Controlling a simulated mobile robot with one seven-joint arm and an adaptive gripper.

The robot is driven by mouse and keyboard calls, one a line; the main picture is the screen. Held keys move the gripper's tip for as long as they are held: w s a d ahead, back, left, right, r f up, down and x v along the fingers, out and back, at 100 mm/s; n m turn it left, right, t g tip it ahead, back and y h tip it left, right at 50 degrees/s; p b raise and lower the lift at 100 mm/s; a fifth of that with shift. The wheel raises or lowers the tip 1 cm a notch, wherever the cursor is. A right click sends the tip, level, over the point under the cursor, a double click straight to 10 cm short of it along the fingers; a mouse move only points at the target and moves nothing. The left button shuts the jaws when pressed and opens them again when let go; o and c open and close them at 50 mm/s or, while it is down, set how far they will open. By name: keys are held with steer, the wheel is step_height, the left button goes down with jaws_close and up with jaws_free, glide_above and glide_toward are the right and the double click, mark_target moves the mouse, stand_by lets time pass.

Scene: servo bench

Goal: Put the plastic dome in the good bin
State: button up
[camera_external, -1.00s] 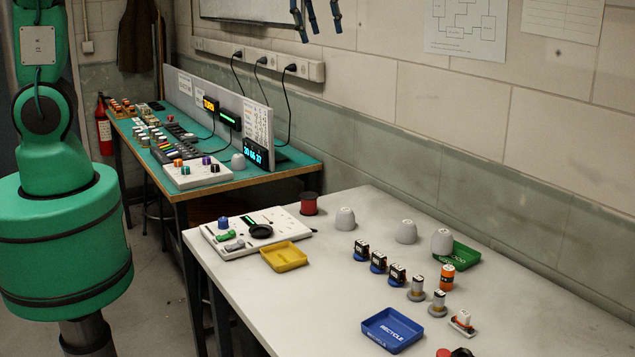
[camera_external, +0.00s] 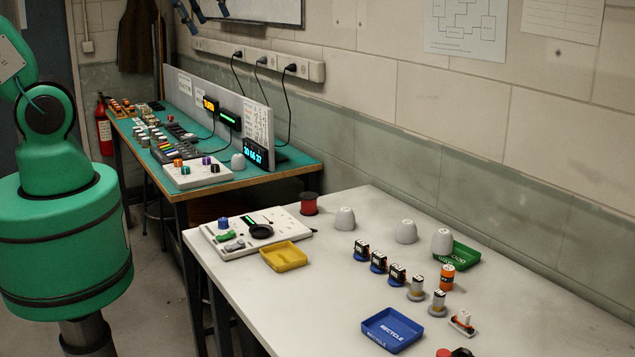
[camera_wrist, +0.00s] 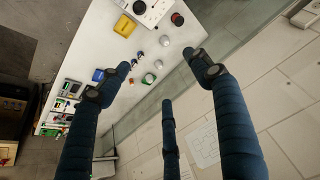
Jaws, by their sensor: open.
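Several whitish plastic domes are in view. On the white table, one dome (camera_external: 345,218) stands near the red spool, another (camera_external: 406,231) stands to its right, and a third (camera_external: 442,241) is at the left edge of the green bin (camera_external: 466,256). I cannot tell whether this third dome is inside the bin or in front of it. The green bin's lettering is partly hidden. Another dome (camera_external: 238,161) stands on the green bench. My gripper (camera_external: 204,12) is high above the benches, cut off by the top edge. In the wrist view its blue fingers (camera_wrist: 160,77) are spread and empty.
A blue recycle tray (camera_external: 392,330) and a yellow tray (camera_external: 284,256) sit on the white table. A white panel (camera_external: 250,232) and red spool (camera_external: 309,204) are at the far end. The wall runs close behind.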

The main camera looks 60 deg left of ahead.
steer(key=s+a+f+n, duration=0.1)
steer(key=s+a+f, duration=0.1)
steer(key=s, duration=0.6)
steer(key=shift+s+f+t, duration=0.2)
steer(key=shift+f+t, duration=0.1)
steer(key=shift+f, duration=0.25)
step_height(320, 180, down, 14)
steer(key=b, duration=1.4)
steer(key=shift+f, duration=0.2)
